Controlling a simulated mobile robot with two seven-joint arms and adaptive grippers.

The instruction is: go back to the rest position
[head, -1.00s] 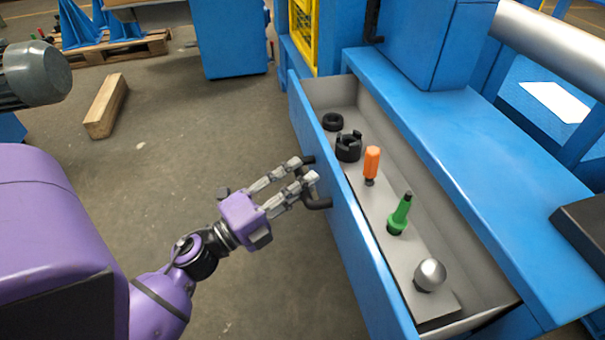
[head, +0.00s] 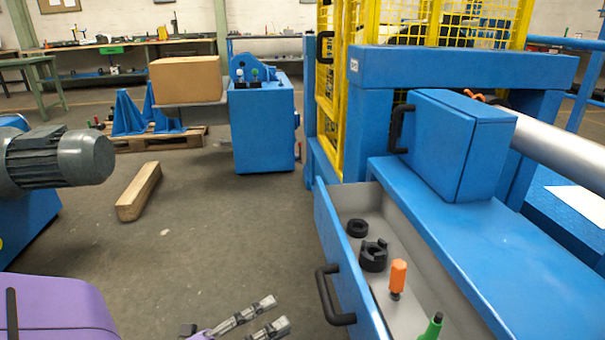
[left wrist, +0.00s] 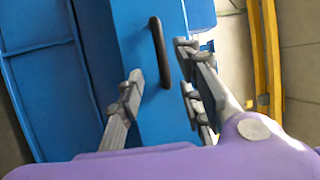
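My left gripper (head: 262,318) shows at the bottom of the head view, left of the open blue drawer (head: 345,262). Its fingers are apart with nothing between them. The drawer's black handle (head: 328,296) is to the right of the fingertips, with a gap between. In the left wrist view the fingers (left wrist: 160,90) are spread, with the black handle (left wrist: 160,52) on the blue drawer front beyond them. My right gripper is not in view.
The drawer holds a black ring (head: 357,228), a black notched part (head: 373,256), an orange-handled tool (head: 397,277) and a green one (head: 432,327). A wooden beam (head: 139,191) lies on the floor near a grey motor (head: 60,158). Floor between beam and drawer is clear.

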